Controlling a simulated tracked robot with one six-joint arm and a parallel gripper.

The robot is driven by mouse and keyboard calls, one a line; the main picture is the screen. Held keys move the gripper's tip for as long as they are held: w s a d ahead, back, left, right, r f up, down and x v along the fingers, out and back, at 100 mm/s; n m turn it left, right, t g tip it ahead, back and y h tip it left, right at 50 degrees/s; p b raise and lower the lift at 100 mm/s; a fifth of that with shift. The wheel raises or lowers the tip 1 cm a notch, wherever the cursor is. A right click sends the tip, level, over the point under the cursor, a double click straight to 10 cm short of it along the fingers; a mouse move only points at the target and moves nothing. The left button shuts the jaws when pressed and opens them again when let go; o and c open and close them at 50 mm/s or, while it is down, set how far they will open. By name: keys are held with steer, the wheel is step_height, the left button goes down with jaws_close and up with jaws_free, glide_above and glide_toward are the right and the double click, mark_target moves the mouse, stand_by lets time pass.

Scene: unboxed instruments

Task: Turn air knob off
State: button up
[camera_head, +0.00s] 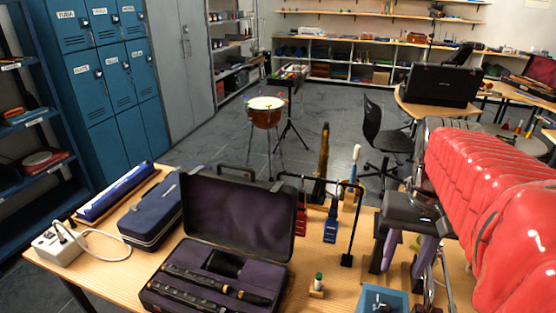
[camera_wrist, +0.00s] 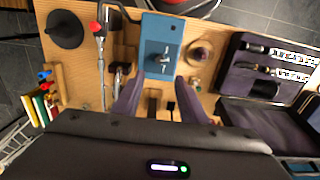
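A blue box with a grey metal knob (camera_wrist: 163,58) on its face stands on the wooden table, near the top centre of the wrist view. The blue box (camera_head: 370,301) also shows at the bottom edge of the head view, partly cut off. I take this knob to be the air knob, but no label can be read. My gripper (camera_wrist: 158,84) has purple fingers spread apart with nothing between them. Its tips are near the box's lower edge in the wrist view, apart from the knob. In the head view my gripper (camera_head: 404,264) hangs above the table at the right.
A metal pipe with a red-topped fitting (camera_wrist: 95,27) and a black round base (camera_wrist: 66,30) stand left of the box. A round brass-coloured piece (camera_wrist: 200,53) is close on its right. An open case (camera_head: 215,284) with dark instrument pieces lies left of my gripper.

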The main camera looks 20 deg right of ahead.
steer(key=w+a+f+n+t, duration=0.2)
steer(key=a+n+t, duration=0.3)
steer(key=a, duration=1.4)
steer(key=shift+n+t, duration=0.3)
steer(key=shift+n, duration=0.6)
steer(key=shift+w, duration=0.1)
